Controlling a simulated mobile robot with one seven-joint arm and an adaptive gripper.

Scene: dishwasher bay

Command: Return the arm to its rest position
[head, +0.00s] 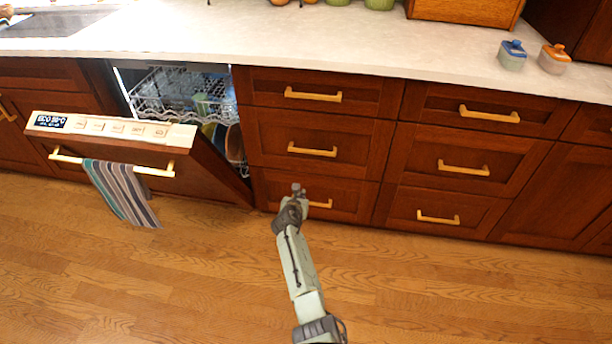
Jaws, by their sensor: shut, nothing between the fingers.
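My arm reaches up from the bottom edge of the head view, over the wooden floor. My gripper (297,189) is at its far end, in front of the lowest drawer left of centre. It is small in the picture and looks shut and empty. It overlaps the left end of that drawer's handle (320,204) in the picture; I cannot tell whether they touch.
The dishwasher door (110,140) hangs partly open at the left, with a striped towel (122,192) on its handle. The upper rack (180,95) and some dishes show inside. Closed drawers (465,168) line the right. The floor (160,285) is clear.

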